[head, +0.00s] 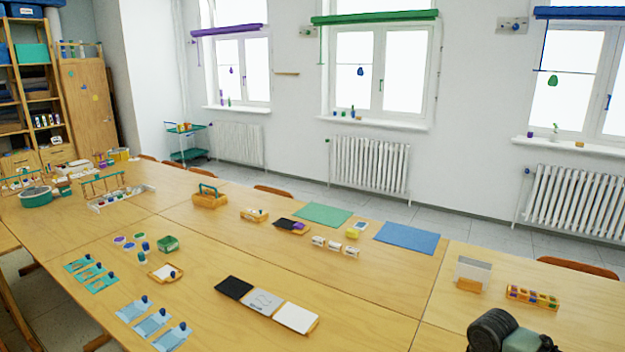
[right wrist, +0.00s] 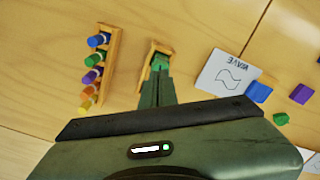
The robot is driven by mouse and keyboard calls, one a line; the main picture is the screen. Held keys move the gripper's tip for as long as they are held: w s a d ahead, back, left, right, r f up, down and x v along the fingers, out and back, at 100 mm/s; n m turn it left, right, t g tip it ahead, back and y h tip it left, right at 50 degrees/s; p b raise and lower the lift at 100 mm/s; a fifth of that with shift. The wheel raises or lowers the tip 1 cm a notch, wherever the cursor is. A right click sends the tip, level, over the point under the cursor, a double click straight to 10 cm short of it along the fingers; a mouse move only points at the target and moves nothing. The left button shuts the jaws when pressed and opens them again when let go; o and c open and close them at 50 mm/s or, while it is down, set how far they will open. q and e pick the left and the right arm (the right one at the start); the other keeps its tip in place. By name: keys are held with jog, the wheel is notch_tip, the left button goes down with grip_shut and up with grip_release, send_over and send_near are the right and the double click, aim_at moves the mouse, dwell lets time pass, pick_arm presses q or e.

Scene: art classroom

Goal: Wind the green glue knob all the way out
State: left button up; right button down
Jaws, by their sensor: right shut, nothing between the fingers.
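In the right wrist view a small green piece (right wrist: 160,61), which looks like the green glue knob, sits in a narrow wooden holder (right wrist: 152,47). My right gripper (right wrist: 161,76) is shut, its fingertips at the green piece and partly covering it. Nothing shows between the fingers, and I cannot tell whether they touch the piece. In the head view only a dark and green part of my right arm shows at the bottom right, and I cannot make out the knob there. My left gripper is in neither view.
A wooden rack of coloured pieces (right wrist: 101,68) stands left of the holder in the wrist view. A white card with a wave drawing (right wrist: 224,72) and a blue block (right wrist: 258,92) lie to the right. In the head view the rack (head: 533,297) stands near the right end.

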jog(key=shift+f, duration=0.85)
jog(key=shift+r, duration=0.1)
dwell(0.4)
jog(key=shift+r+p, duration=0.45)
jog(key=shift+p, duration=0.35)
jog(key=shift+c, duration=2)
grip_release()
